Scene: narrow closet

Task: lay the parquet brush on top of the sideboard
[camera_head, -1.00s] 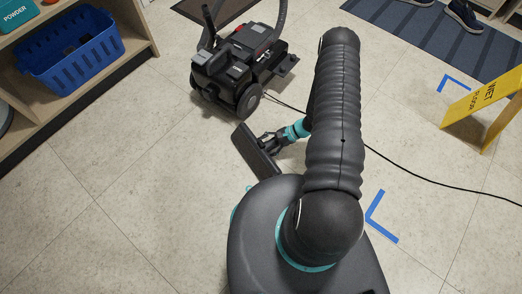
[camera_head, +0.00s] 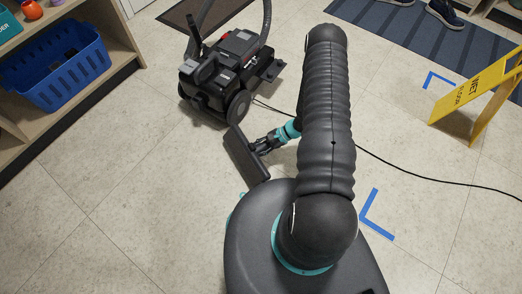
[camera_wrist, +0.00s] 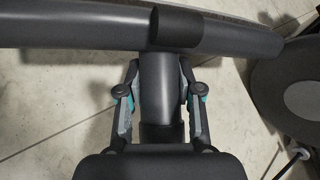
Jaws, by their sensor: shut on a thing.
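The parquet brush (camera_head: 243,155) is a flat, dark, wide head with a short round neck. My gripper (camera_head: 266,143) is shut on it, left of my arm, and holds it in front of my body, between me and the vacuum cleaner. In the wrist view the brush head (camera_wrist: 80,27) spans the top of the picture, and its neck (camera_wrist: 158,80) lies between the two fingers of my gripper (camera_wrist: 159,75). I cannot make out a sideboard for sure; a wooden shelf unit (camera_head: 118,42) stands at the upper left, its top out of view.
A black vacuum cleaner (camera_head: 222,75) with a hose stands ahead, its cable (camera_head: 420,178) running right across the floor. A blue basket (camera_head: 60,70) sits on the shelf unit. A yellow wet-floor sign (camera_head: 470,92) and striped mat (camera_head: 400,40) are at right. Floor at left is clear.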

